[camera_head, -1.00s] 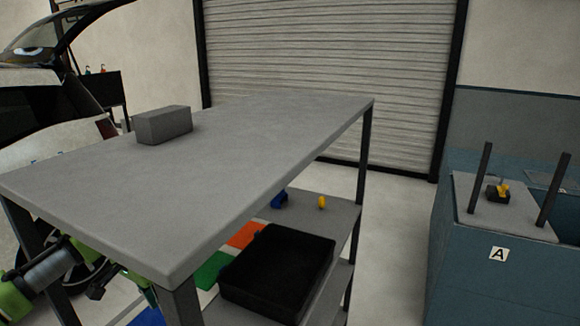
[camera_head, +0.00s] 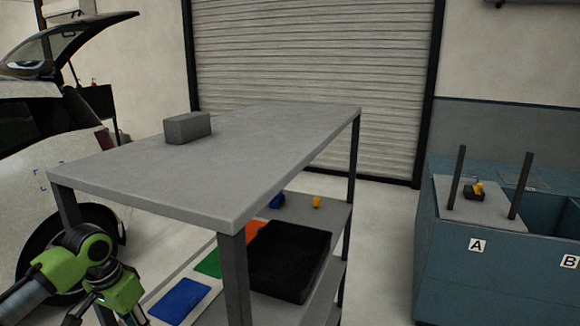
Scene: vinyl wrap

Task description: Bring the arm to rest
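My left arm comes in at the lower left, with green joints and a grey link. Its gripper end (camera_head: 106,310) points down beside the near left part of the grey table (camera_head: 270,135), close to the bottom edge of the picture. Its fingertips are cut off or too small to read, and I see nothing clearly held in it. My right arm and gripper are not in view.
A grey block (camera_head: 187,128) lies on the table. A black bin (camera_head: 290,262) and blue (camera_head: 182,300), green and orange sheets are on the shelf below. A car (camera_head: 40,150) stands left, a blue cabinet (camera_head: 475,265) right. Floor shows between table and cabinet.

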